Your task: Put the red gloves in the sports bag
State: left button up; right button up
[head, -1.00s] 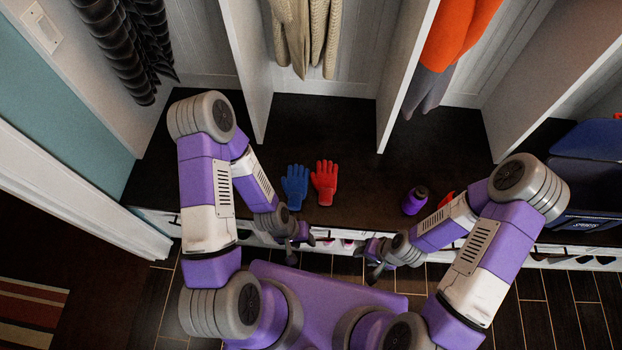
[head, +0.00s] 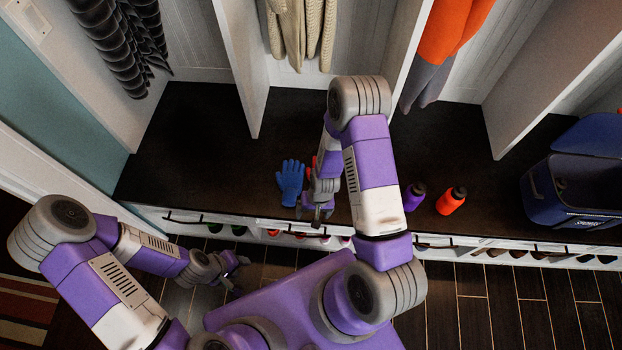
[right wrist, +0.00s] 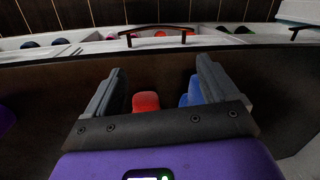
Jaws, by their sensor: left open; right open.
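The red glove (head: 309,173) lies on the dark bench, mostly hidden behind my right arm in the head view. In the right wrist view the red glove (right wrist: 146,102) shows between the fingers. My right gripper (head: 315,211) is open at the bench's front edge, close to the glove; its fingers (right wrist: 160,85) hold nothing. The blue sports bag (head: 541,196) stands on the right of the bench with its lid raised. My left gripper (head: 236,272) is open and empty over the floor, in front of the bench.
A blue glove (head: 290,182) lies just left of the red one; it also shows by the right finger in the wrist view (right wrist: 190,92). A purple bottle (head: 414,197) and an orange-red bottle (head: 451,201) stand between my right arm and the bag. White dividers (head: 517,85) rise behind.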

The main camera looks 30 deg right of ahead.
jog(key=w+d+m+h+b, duration=0.1)
jog(key=w+d, duration=0.3)
jog(key=w+d+m+b, duration=0.1)
jog(key=w+d, duration=0.3)
jog(key=shift+w+f+h, duration=0.1)
jog(key=shift+w+h, duration=0.05)
jog(key=shift+h, duration=0.25)
jog(key=shift+d+f+b, duration=0.1)
jog(key=shift+f+b, duration=0.25)
jog(key=shift+f, duration=0.5)
jog(key=f, duration=0.1)
jog(key=f+b, duration=0.1)
jog(key=f, duration=0.1)
jog(key=f+b, duration=0.1)
jog(key=f, duration=0.1)
jog(key=shift+w+a+f, duration=0.15)
jog(key=shift+w+a, duration=0.1)
jog(key=shift+w, duration=0.15)
jog(key=c, duration=1.2)
